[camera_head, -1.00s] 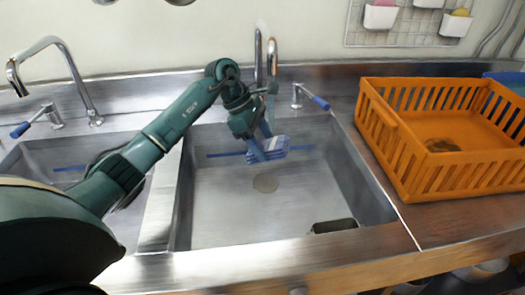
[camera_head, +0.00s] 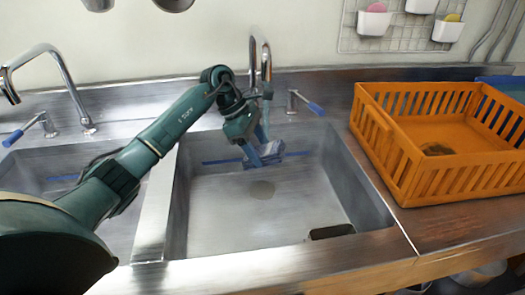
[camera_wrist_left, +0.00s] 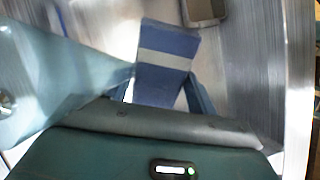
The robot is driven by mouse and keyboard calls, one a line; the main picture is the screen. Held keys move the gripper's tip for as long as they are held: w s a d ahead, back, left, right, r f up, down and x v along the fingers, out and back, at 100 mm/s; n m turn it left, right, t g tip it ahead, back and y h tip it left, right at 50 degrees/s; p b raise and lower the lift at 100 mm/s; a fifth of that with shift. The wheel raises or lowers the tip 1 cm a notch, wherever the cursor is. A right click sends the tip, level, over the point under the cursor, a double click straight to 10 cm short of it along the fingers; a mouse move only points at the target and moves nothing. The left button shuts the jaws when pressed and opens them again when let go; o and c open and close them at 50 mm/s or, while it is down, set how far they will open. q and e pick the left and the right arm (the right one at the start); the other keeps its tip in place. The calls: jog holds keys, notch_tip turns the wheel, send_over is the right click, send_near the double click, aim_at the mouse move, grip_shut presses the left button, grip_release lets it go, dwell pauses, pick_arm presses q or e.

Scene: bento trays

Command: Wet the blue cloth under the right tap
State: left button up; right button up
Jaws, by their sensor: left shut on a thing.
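The blue cloth (camera_head: 270,150), with a pale stripe, is held above the right basin (camera_head: 225,215). In the left wrist view the cloth (camera_wrist_left: 165,75) stands out between the fingers. My left gripper (camera_head: 262,158) is shut on it, fingers pointing down into the basin. The right tap (camera_head: 266,62) rises behind the basin, its spout end above and close behind my wrist. A pale bluish streak, which looks like running water, shows below the spout beside the gripper. My right gripper is not in view.
The left tap (camera_head: 65,75) and its blue-ended lever (camera_head: 25,130) stand behind the left basin. An orange crate (camera_head: 400,165) stands on the counter at right. A dark rectangular item (camera_head: 331,231) lies in the right basin's front corner. The basin's middle is open.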

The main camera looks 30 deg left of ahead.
pick_arm(q)
jog(key=s+d, duration=0.3)
jog(key=s, duration=0.3)
jog(key=shift+s+p, duration=0.3)
dwell(1.3)
jog(key=s+d+r+p, duration=0.2)
jog(key=s+r, duration=0.2)
jog(key=shift+s, duration=0.25)
dwell(0.6)
